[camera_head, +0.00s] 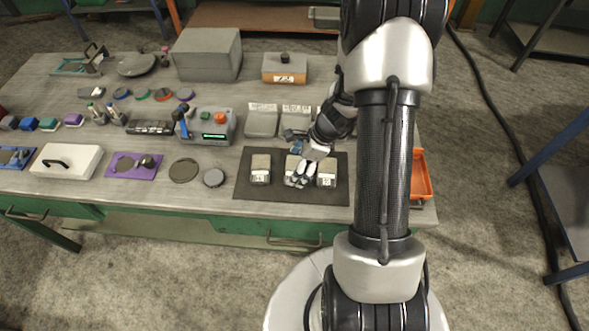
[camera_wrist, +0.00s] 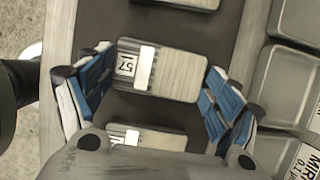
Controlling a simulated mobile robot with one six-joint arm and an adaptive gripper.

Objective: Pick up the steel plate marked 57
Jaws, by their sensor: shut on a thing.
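The steel plate marked 57 (camera_wrist: 176,72) is a grey brushed block with a white label, lying between my fingers in the wrist view. My gripper (camera_wrist: 158,88) has its blue-padded fingers at the plate's two ends and is shut on it. In the head view my gripper (camera_head: 299,180) is at the middle one of three plates and partly covers it. I cannot tell whether the plate is clear of the dark mat (camera_head: 290,196).
Similar plates lie close on both sides, one left (camera_head: 260,164) and one right (camera_head: 327,169) in the head view. Grey boxes (camera_head: 262,122) stand behind the mat. An orange bin (camera_head: 420,178) is at the table's right end. A round dark disc (camera_head: 214,178) lies left of the mat.

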